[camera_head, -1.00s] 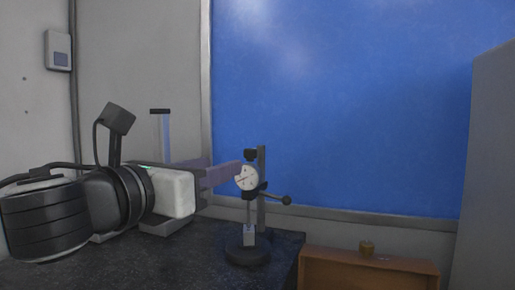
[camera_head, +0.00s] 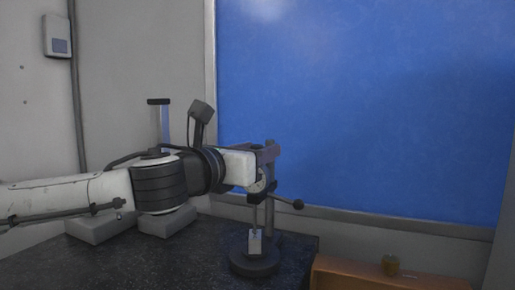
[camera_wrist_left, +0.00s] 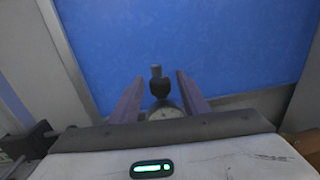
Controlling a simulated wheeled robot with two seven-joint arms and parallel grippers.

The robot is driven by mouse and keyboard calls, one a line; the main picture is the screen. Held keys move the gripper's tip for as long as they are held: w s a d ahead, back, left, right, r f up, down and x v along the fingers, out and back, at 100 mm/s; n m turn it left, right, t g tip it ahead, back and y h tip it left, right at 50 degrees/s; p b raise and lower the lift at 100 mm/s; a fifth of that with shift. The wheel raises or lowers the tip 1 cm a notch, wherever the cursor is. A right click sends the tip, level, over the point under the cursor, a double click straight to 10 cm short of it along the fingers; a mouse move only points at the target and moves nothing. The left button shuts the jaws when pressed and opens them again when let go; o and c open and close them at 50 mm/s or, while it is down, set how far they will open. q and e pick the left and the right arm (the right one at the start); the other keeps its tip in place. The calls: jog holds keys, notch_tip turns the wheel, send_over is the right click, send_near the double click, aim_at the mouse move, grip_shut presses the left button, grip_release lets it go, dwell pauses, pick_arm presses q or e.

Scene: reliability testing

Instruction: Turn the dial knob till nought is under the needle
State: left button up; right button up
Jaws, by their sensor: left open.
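The dial gauge stands on a black round base (camera_head: 254,264) on the dark table. Its pale face (camera_head: 261,184) is mostly hidden behind my left gripper in the head view. In the left wrist view the upper part of the face (camera_wrist_left: 167,113) shows, too small and cut off to read needle or figures. The black dial knob (camera_wrist_left: 159,86) is above the face, between the fingers. My left gripper (camera_head: 267,153) is open, a finger on each side of the knob (camera_wrist_left: 159,78), with gaps visible on both sides.
A black ball-ended lever (camera_head: 298,204) juts right from the gauge stand. A small labelled block (camera_head: 255,243) is under the gauge. An orange-brown box (camera_head: 385,277) with a small brown object (camera_head: 390,265) on it is at lower right. A blue panel (camera_head: 370,110) stands behind.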

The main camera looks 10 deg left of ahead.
pick_arm(q)
jog(key=shift+w+d, duration=0.1)
jog(key=shift+w, duration=0.1)
jog(key=shift+c, duration=0.5)
jog(key=c, duration=1)
jog(key=shift+o, duration=0.2)
jog(key=shift+n+y, duration=0.3)
jog(key=shift+y, duration=0.1)
